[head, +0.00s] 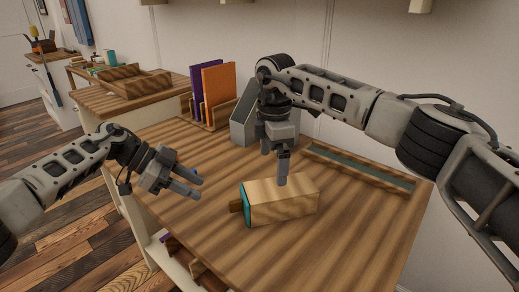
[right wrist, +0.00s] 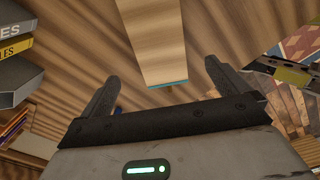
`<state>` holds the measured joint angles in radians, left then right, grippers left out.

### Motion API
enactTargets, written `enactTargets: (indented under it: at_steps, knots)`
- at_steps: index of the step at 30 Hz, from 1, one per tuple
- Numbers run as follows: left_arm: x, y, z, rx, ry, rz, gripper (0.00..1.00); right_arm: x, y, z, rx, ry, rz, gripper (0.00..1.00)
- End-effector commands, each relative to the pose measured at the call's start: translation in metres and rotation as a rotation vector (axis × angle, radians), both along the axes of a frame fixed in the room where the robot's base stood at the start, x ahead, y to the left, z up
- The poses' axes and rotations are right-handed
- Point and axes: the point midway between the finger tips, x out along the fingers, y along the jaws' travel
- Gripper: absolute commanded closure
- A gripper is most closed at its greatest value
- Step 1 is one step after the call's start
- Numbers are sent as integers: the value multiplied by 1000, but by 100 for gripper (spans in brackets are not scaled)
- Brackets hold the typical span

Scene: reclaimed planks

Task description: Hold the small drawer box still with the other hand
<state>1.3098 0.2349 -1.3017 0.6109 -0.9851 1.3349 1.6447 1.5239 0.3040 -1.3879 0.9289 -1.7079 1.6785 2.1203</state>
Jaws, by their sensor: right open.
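The small drawer box (head: 285,200) lies on the wooden tabletop (head: 330,245), light wood with a teal front and a brown knob (head: 236,206) facing left. My right gripper (head: 283,180) points down over the box's far top edge; I cannot tell whether it touches. In the right wrist view the open fingers (right wrist: 162,88) stand apart, with the pale box (right wrist: 150,40) and its teal edge showing between and beyond them. My left gripper (head: 196,186) is left of the box, clear of it and above the table, with its two fingers apart and nothing between them.
A rack with purple and orange books (head: 218,90) and a grey slanted holder (head: 241,122) stand at the back. A long shallow tray (head: 358,170) lies at the back right. The tabletop in front of the box is clear. A side table (head: 125,98) stands further left.

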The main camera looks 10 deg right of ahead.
Motion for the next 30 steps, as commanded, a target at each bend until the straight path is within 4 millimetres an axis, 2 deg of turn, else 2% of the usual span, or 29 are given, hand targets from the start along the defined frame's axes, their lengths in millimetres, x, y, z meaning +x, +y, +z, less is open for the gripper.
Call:
enactTargets:
  at_steps: [1, 6, 15, 21, 30]
  knots:
    - [0, 0, 0, -1, 0, 0, 64, -1, 0, -12, -1, 4, 0, 0]
    - [0, -1, 0, -2, -1, -1, 64, -1, 0, -47, -1, 4, -1, 0]
    - [0, -1, 0, -3, -1, -1, 64, -1, 0, -98, -1, 3, -1, 0]
    - [0, -1, 0, -3, -1, -1, 64, 0, 0, -114, -1, 1, -1, 0]
    - [0, -1, 0, -3, -1, -1, 64, 0, 0, -116, -1, 0, 0, 0]
